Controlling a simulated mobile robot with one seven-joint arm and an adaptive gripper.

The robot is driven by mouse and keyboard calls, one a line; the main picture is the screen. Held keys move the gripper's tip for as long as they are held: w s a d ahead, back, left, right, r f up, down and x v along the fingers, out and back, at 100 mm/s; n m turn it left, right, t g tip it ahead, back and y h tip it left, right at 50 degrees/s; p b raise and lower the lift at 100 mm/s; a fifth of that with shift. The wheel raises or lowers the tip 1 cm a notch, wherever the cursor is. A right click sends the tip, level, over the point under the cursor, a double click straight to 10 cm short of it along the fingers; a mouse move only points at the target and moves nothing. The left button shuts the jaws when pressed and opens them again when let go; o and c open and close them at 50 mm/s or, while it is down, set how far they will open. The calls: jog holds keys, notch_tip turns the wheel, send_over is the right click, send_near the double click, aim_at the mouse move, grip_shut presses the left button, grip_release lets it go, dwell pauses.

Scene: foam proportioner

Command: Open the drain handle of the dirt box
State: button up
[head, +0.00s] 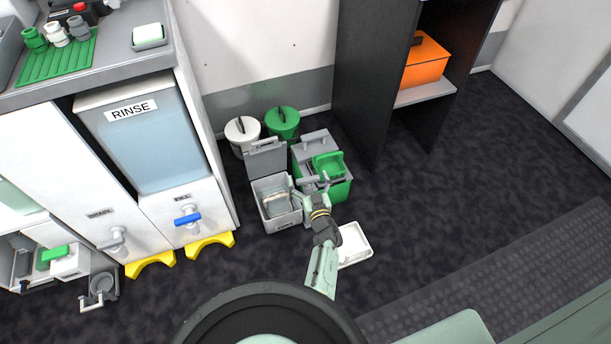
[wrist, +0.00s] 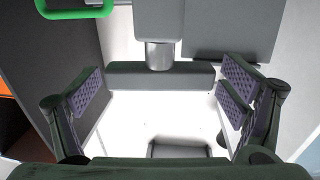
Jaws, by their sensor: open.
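A grey T-shaped handle (wrist: 135,74) on a short silver stem shows in the wrist view, below a light grey block. I take it as the drain handle. My gripper (wrist: 162,82) is open, with one padded finger on each side of the handle bar; I see no clear contact. In the head view my gripper (head: 304,197) is low at the front of a grey and green box (head: 338,190), which seems to be the dirt box. There my gripper and wrist hide the handle.
A grey open-lidded bin (head: 281,215) stands close on the left of my gripper. A white tray (head: 355,243) lies on the floor by my wrist. A white bucket (head: 242,131) and a green bucket (head: 283,122) stand behind. The floor to the right is clear.

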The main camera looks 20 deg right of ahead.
aim_at(308, 178)
jog(key=c, duration=1.2)
jog(key=shift+d+r+n+y, duration=0.15)
jog(key=shift+r+n+y, duration=0.05)
jog(key=shift+n+y, duration=0.1)
jog(key=shift+f+n+y+p, duration=0.15)
jog(key=shift+n+y+p, duration=0.25)
jog(key=shift+y, duration=0.4)
jog(key=o, duration=1.2)
notch_tip(308, 178, up, 10)
